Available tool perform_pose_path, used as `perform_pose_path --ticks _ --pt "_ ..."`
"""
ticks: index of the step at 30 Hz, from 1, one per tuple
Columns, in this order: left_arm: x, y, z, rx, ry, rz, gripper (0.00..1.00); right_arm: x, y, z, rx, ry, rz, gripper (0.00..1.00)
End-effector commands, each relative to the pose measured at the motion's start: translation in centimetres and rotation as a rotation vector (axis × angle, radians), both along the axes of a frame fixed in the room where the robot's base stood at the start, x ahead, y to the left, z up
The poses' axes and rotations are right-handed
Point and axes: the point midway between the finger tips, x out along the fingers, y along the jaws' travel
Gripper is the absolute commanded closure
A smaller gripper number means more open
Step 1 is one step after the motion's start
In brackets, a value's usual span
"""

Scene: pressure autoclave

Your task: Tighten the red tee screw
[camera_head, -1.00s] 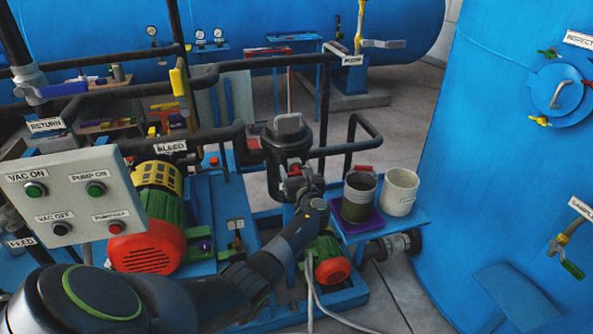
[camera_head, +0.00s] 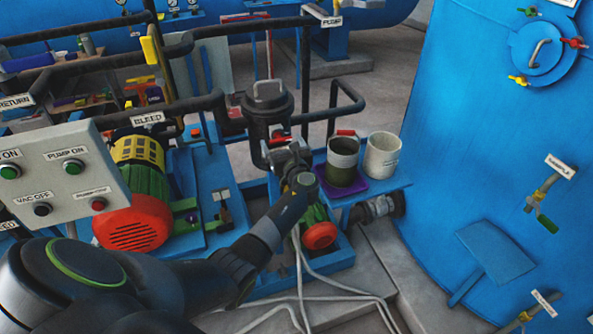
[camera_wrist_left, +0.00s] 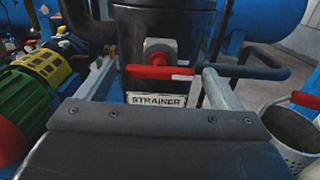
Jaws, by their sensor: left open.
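The red tee screw (camera_wrist_left: 160,72) is a red crossbar on a grey square boss on the front of the dark strainer body (camera_wrist_left: 160,35), above the STRAINER label (camera_wrist_left: 157,100). In the head view the red tee screw (camera_head: 281,134) shows only as a small red bit, mostly hidden by my gripper. My left gripper (camera_head: 286,153) is in front of the strainer. In the left wrist view its two fingers (camera_wrist_left: 160,69) are wide apart, one on each side of the red bar, with visible gaps, so it is open and empty. My right gripper is not in view.
A dark cup (camera_head: 343,165) and a pale cup (camera_head: 382,158) stand on a blue shelf right of the strainer. A control box (camera_head: 65,177) and a red-and-green motor (camera_head: 135,222) are at the left. A black pipe (camera_head: 350,108) runs beside the strainer.

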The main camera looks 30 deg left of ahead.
Motion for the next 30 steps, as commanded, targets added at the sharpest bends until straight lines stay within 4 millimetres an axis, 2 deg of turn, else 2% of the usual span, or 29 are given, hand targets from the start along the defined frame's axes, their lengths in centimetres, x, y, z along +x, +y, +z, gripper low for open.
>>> perform_pose_path --ticks 15,21,30 --pt "-6.1 -7.2 -0.5 -0.006 0.0 -0.002 0.13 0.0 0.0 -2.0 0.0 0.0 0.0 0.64" --pt "-8.1 -9.6 -0.3 -0.005 0.0 -0.001 0.13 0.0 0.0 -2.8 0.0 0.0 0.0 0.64" --pt "-9.1 -10.7 -0.1 -0.001 0.002 0.0 0.13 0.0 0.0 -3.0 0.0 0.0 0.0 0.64"
